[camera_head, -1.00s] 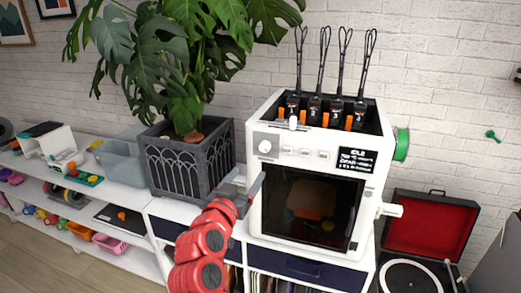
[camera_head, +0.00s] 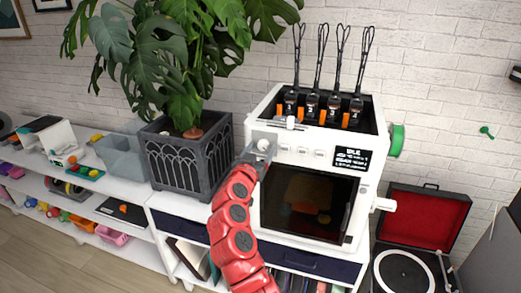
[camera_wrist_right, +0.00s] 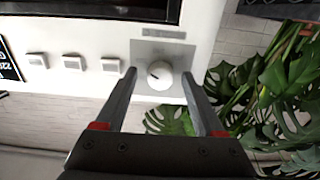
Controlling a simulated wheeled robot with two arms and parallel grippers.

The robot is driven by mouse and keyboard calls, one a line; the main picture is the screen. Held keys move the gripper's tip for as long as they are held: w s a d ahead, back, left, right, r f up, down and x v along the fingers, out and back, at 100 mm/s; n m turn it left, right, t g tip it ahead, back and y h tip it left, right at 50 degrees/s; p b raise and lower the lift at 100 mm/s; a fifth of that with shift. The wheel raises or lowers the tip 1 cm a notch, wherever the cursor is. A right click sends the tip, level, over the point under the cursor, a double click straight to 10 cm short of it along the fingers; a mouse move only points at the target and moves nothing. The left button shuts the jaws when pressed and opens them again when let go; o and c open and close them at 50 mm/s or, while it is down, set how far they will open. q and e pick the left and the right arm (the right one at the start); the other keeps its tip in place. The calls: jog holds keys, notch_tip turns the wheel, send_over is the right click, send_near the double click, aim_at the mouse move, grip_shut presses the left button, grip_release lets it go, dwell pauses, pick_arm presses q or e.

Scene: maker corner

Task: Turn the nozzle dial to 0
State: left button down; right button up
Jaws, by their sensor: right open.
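The nozzle dial (camera_head: 264,145) is a round white knob at the upper left of the white printer's front panel (camera_head: 318,158). In the right wrist view the dial (camera_wrist_right: 155,76) sits on a grey square plate and has a short dark pointer mark. My red right arm reaches up to the panel. My right gripper (camera_head: 262,149) is open at the dial. In the wrist view its two fingertips (camera_wrist_right: 158,73) lie on either side of the knob, with a visible gap to each. Numbers around the dial are too small to read. My left gripper is not in view.
White buttons (camera_head: 302,152) and a dark display (camera_head: 352,159) are right of the dial. A potted plant (camera_head: 180,160) stands close on the left, its leaves near the gripper in the wrist view. The glass door (camera_head: 308,205) is below. A record player (camera_head: 405,270) is at right.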

grip_shut()
